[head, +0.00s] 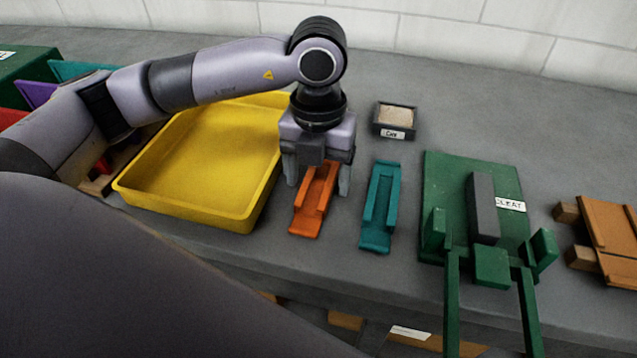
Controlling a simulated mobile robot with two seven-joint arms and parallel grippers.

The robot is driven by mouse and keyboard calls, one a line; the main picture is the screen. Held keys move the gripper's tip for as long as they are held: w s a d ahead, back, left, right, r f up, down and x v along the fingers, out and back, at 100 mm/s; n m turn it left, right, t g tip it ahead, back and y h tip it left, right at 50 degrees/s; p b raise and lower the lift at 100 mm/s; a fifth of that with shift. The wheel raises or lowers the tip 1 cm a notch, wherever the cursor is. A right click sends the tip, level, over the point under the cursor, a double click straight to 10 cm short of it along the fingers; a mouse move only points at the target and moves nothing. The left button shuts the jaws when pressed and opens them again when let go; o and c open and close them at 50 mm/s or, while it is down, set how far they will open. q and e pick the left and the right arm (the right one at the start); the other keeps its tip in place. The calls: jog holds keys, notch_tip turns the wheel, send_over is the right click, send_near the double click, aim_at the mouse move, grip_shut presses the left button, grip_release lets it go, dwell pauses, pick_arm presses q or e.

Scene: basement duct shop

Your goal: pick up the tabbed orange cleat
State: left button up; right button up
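The orange cleat (308,220) lies on the grey bench, with raised side walls and a flat tab at its near end. My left gripper (318,186) points down over its far part. Its two fingers are apart, one on each side of the cleat, with a gap visible between finger and cleat. The gripper body hides the cleat's far end. A teal cleat (379,210) of similar shape lies just to the right, clear of the gripper. My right gripper is not in view.
A yellow tray (205,160) stands close to the left. A small dark box (394,132) with a label sits behind. A green fixture (440,175) labelled "CLEAT" and a brown wooden piece (608,235) are at right. The bench's front edge is near the cleats.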

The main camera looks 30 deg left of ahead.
pick_arm(q)
jog(key=c, duration=0.9)
jog(key=shift+c, duration=0.2)
jog(key=shift+r, duration=0.15)
